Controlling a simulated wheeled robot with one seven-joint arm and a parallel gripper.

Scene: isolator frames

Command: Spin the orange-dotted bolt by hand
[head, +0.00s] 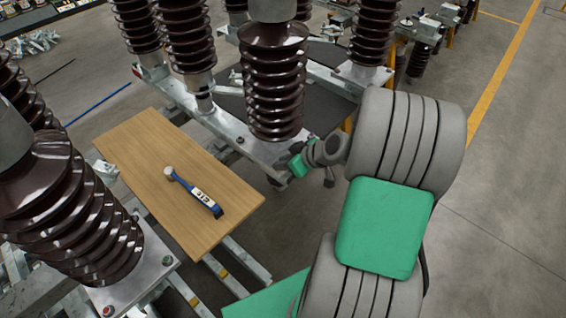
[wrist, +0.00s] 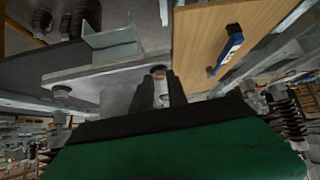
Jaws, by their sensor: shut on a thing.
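My gripper (wrist: 161,82) is shut on a bolt (wrist: 158,71) at the edge of a pale steel plate (wrist: 110,78), with its dark fingers on either side of the shank. I cannot make out an orange dot on this bolt for certain. In the head view, my gripper (head: 281,180) is at the near end of the steel beam (head: 238,137), below a brown ribbed insulator (head: 273,85); the held bolt is hidden there. A second bolt (wrist: 61,90) goes through the plate to the left in the wrist view.
The floor at right is clear.

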